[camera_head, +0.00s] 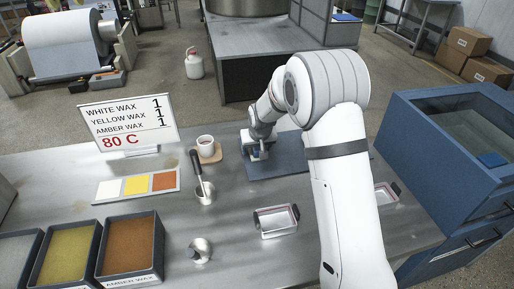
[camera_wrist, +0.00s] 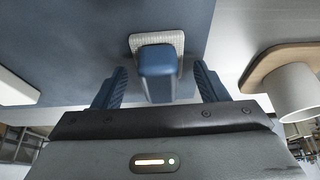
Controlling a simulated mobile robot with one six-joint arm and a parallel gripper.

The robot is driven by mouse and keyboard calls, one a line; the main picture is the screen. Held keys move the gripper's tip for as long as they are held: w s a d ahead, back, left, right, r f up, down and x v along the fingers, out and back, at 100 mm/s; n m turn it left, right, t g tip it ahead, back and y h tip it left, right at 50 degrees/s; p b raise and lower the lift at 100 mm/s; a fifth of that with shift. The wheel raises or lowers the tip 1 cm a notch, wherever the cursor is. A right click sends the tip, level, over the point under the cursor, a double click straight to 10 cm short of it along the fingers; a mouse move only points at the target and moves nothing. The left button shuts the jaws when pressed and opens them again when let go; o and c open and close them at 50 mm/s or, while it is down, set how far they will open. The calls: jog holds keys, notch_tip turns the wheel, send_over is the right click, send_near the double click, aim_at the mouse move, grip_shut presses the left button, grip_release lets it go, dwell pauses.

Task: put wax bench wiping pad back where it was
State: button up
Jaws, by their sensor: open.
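The wiping pad, a white textured pad with a blue handle (camera_wrist: 158,72), lies on the blue mat (camera_head: 284,160) near its left part. In the wrist view the pad's white edge (camera_wrist: 136,42) shows around the far end of the handle. My gripper (camera_wrist: 160,76) is open, with one blue finger on each side of the handle and a visible gap on both sides. In the head view my gripper (camera_head: 258,150) is low over the mat, and my wrist hides most of the pad.
A cup (camera_head: 206,147) on a wooden coaster stands just left of the mat. A price-like sign (camera_head: 127,122) stands at left. A blue tank (camera_head: 440,180) is at right.

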jog(key=b+v, duration=0.1)
jog(key=v, duration=1.1)
jog(key=s+d+r+m, duration=0.1)
jog(key=s+d+r, duration=0.2)
jog(key=s+d, duration=0.35)
jog(key=s+d+r+m, duration=0.1)
jog(key=s+d+r, duration=0.2)
jog(key=s+d, duration=0.55)
jog(key=s, duration=0.7)
jog(key=s+d+m+g+h, duration=0.1)
jog(key=s+d, duration=0.2)
jog(key=s, duration=0.6)
jog(key=shift+s+f+g, duration=0.25)
jog(key=shift+f+g, duration=0.05)
jog(key=shift+s, duration=0.1)
